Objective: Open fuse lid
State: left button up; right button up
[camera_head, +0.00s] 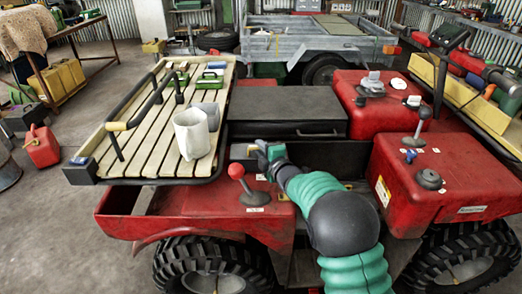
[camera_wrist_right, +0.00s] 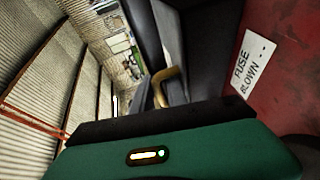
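My right gripper (camera_head: 262,152) reaches over the dark recess in the middle of the red quad, just in front of the black box (camera_head: 285,108). I cannot make out whether its fingers are apart or closed. In the right wrist view a white label (camera_wrist_right: 252,62) reading "FUSE BLOWN" is on a red panel (camera_wrist_right: 290,75) at the right. A tan curved piece (camera_wrist_right: 166,84) shows near the middle beside dark parts; I cannot tell what it belongs to. I cannot pick out the fuse lid for certain. My left gripper is out of view.
A red-knobbed lever (camera_head: 238,172) rises close to my right gripper. Red boxes (camera_head: 440,172) with knobs flank my arm on the right.

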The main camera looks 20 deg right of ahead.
jog(key=shift+a+r, duration=0.1)
jog(key=shift+a, duration=0.6)
grip_shut()
jog(key=shift+s+d, duration=0.1)
jog(key=shift+d, duration=0.2)
